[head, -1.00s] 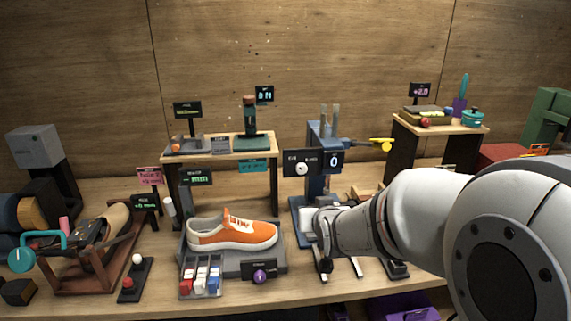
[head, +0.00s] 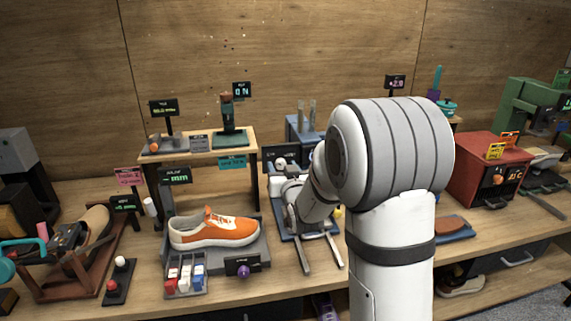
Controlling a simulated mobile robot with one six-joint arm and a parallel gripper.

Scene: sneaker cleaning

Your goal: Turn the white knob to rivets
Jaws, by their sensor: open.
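The white knob (head: 281,162) sits on a dark panel on the front of the blue press (head: 302,127), right of the sneaker. The labels beside it are too small to read, so its setting cannot be told. My arm comes in from the lower right and covers the right part of the press. My gripper (head: 299,216) is low in front of the press, below and slightly right of the knob and apart from it. It is open, and I see nothing held. Its fingertips are hard to tell from two pale bars below it.
An orange sneaker (head: 214,231) rests on a grey stand left of the press, with a purple knob (head: 243,271) in front. A small wooden shelf (head: 195,150) stands behind it. A red box (head: 487,168) is at the right.

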